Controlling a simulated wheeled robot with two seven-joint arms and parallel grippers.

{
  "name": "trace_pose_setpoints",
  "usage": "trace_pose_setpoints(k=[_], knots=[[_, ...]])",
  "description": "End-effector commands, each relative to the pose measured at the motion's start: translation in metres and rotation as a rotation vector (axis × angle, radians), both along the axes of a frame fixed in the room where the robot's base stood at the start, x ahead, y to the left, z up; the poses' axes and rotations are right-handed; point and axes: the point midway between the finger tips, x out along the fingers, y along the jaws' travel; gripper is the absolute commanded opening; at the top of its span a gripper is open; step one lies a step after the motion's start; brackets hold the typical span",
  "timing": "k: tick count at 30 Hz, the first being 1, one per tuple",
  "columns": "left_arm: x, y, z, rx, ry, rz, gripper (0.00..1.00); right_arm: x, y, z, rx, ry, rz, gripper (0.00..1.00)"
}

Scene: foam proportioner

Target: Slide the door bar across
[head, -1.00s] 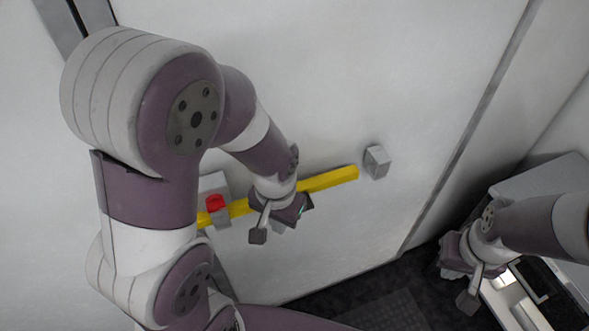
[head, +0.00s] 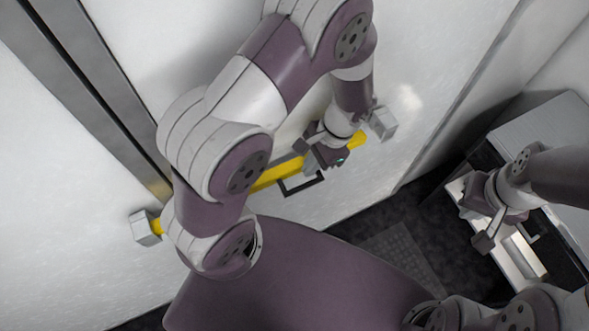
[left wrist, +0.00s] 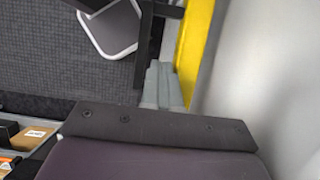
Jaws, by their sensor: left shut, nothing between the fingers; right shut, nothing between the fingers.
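The yellow door bar (head: 277,176) runs across the white door (head: 345,205), between a grey bracket (head: 145,228) at the left and another grey bracket (head: 382,122) at the right. Its right end is close to the right bracket; I cannot tell whether it enters it. A black handle (head: 303,187) sticks out from the bar. My left gripper (head: 318,168) is shut and empty at the bar, just right of the handle. In the left wrist view its fingers (left wrist: 163,86) lie beside the yellow bar (left wrist: 194,48). My right gripper (head: 478,226) is shut and empty, away from the door.
A grey cabinet (head: 550,125) stands at the right, below and behind my right arm. A dark floor mat (head: 400,252) lies in front of the door. A grey vertical frame strip (head: 90,100) runs along the door's left side. My left arm hides part of the bar.

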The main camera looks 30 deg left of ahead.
Motion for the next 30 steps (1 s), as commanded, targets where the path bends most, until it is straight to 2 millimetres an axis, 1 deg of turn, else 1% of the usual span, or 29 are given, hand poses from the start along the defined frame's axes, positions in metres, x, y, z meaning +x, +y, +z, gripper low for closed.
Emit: trace_pose_setpoints(k=[1, 3, 6, 9, 13, 22, 30], knots=[[-0.004, 0.002, -0.006, 0.001, 0.006, 0.001, 0.00, 0.000, 0.000, 0.005, 0.000, 0.000, 0.000, 0.00], [-0.014, 0.011, -0.001, 0.000, 0.002, 0.003, 0.00, 0.000, 0.000, 0.015, 0.000, 0.000, 0.000, 0.00], [-0.025, 0.019, -0.003, 0.000, 0.001, 0.000, 0.00, 0.000, 0.000, 0.021, 0.000, 0.000, 0.000, 0.00], [-0.031, 0.024, -0.005, 0.000, 0.001, 0.001, 0.00, 0.000, 0.000, 0.024, 0.000, 0.000, 0.000, 0.00], [-0.035, 0.026, -0.006, 0.000, 0.000, 0.001, 0.00, 0.000, 0.000, 0.024, 0.000, 0.000, 0.000, 0.00], [-0.036, 0.028, -0.007, -0.001, -0.001, 0.002, 0.00, 0.000, 0.000, 0.023, 0.000, 0.000, 0.000, 0.00], [-0.066, 0.052, -0.007, 0.000, 0.000, 0.002, 0.00, 0.000, 0.000, 0.020, 0.000, 0.000, 0.000, 0.00]])
